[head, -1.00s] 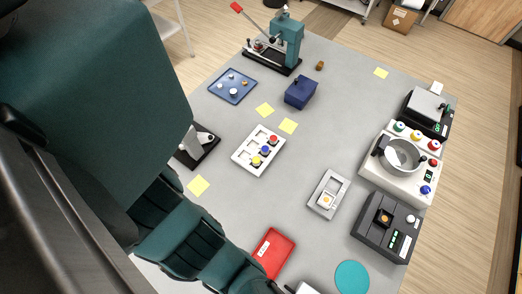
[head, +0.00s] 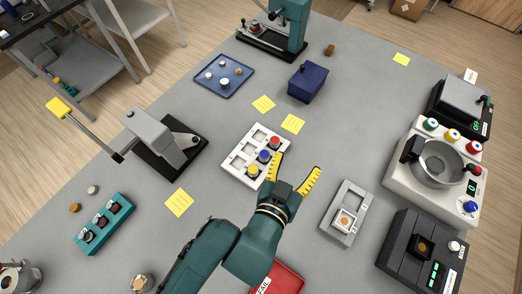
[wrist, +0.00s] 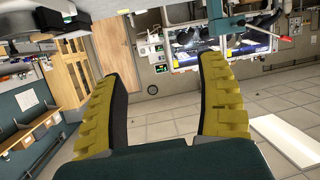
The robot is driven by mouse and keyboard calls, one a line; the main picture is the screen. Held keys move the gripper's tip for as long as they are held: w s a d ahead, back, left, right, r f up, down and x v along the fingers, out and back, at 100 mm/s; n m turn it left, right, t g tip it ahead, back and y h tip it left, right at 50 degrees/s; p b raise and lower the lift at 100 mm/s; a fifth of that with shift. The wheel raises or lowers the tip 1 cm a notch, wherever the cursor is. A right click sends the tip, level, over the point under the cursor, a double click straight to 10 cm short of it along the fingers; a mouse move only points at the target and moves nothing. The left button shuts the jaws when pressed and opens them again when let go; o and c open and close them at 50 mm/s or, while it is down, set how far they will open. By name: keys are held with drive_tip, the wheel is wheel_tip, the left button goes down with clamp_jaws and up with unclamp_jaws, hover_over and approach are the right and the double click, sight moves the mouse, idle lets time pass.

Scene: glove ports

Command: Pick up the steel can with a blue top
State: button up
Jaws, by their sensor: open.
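The blue-topped can (head: 263,156) sits in a white rack (head: 236,172) near the middle of the table. My gripper (head: 297,166) is open and empty, just right of the rack in the head view. Its left finger appears close to the rack's right edge; its height above the table is hard to tell. In the wrist view my gripper (wrist: 158,75) shows two spread yellow fingers facing the room, with no can between them.
Right of my gripper lies a grey tray (head: 337,228) with a small block. A blue box (head: 307,84) and blue tray (head: 207,84) stand behind the rack. A lever press (head: 160,143) stands left. Machines (head: 400,183) line the right edge.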

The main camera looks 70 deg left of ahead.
drive_tip(key=s+a+f+n+g+b, duration=0.1)
drive_tip(key=s+f+g, duration=0.1)
drive_tip(key=s+f, duration=0.4)
drive_tip(key=s+a+f+n+g+b, duration=0.1)
drive_tip(key=s+a+f+g+b, duration=0.15)
drive_tip(key=f, duration=0.55)
approach(264, 154)
drive_tip(key=x, duration=0.4)
drive_tip(key=shift+w+a, duration=0.25)
drive_tip(key=shift+a, duration=0.1)
drive_tip(key=b+x, duration=0.1)
drive_tip(key=x, duration=0.4)
drive_tip(key=shift+a+f, duration=0.1)
drive_tip(key=shift+f, duration=0.25)
clamp_jaws()
